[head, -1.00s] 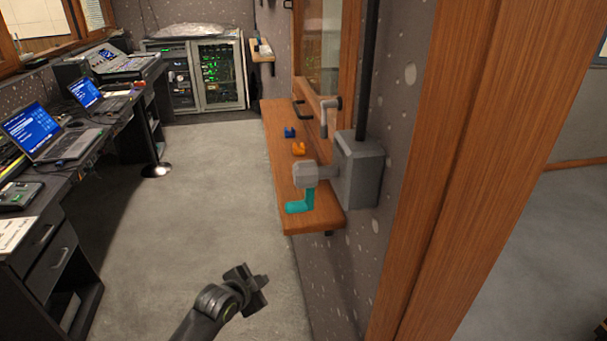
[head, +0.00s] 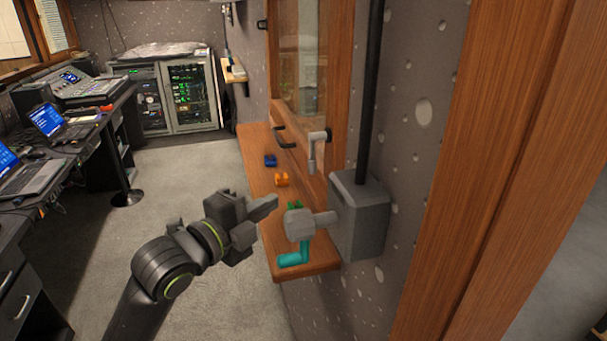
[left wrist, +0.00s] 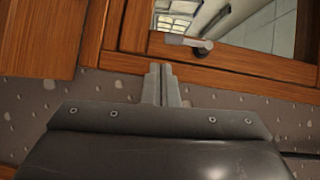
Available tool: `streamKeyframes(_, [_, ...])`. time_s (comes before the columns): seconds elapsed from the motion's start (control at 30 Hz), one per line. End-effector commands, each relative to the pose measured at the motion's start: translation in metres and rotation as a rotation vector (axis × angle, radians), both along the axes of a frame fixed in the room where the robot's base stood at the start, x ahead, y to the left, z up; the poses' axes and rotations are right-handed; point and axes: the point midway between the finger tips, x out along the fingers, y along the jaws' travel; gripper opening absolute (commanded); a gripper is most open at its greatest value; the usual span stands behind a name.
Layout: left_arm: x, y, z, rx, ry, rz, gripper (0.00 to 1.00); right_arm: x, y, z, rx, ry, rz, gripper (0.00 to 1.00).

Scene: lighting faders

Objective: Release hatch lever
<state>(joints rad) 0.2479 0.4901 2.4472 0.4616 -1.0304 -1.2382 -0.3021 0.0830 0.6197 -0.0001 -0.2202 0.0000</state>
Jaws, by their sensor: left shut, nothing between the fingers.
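The hatch lever (head: 313,150) is a grey handle on the wooden frame of a glazed hatch (head: 300,65) in the head view. Its arm hangs down from the pivot there. In the left wrist view the lever (left wrist: 188,42) lies ahead of the fingers on the lower frame rail, its arm pointing left. My left gripper (head: 264,207) is shut and empty, above the wooden shelf's left edge and left of the grey crank. It is apart from the lever. The shut fingers also show in the left wrist view (left wrist: 161,84). My right gripper is out of view.
The wooden shelf (head: 258,155) holds blue (head: 270,160), orange (head: 281,180) and green pieces. A black handle (head: 284,137) is nearby. Open floor lies left.

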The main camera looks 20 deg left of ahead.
Motion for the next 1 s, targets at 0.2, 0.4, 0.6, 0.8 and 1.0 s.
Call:
streamKeyframes(0.2, [-0.007, -0.008, 0.02, 0.06, -0.07, -0.034, 0.0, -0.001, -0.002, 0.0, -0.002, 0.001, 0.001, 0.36])
streamKeyframes(0.4, [-0.006, -0.008, 0.019, 0.059, -0.068, -0.033, 0.0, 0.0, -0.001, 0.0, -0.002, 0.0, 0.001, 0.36])
streamKeyframes(0.6, [-0.001, -0.009, 0.02, 0.053, -0.066, -0.032, 0.0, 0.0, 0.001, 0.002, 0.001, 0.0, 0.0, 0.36])
streamKeyframes(0.8, [0.019, -0.018, 0.021, 0.051, -0.064, -0.034, 0.0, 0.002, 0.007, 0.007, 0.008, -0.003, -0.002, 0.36])
streamKeyframes(1.0, [0.051, -0.031, 0.022, 0.05, -0.063, -0.034, 0.0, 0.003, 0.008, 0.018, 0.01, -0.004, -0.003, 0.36])
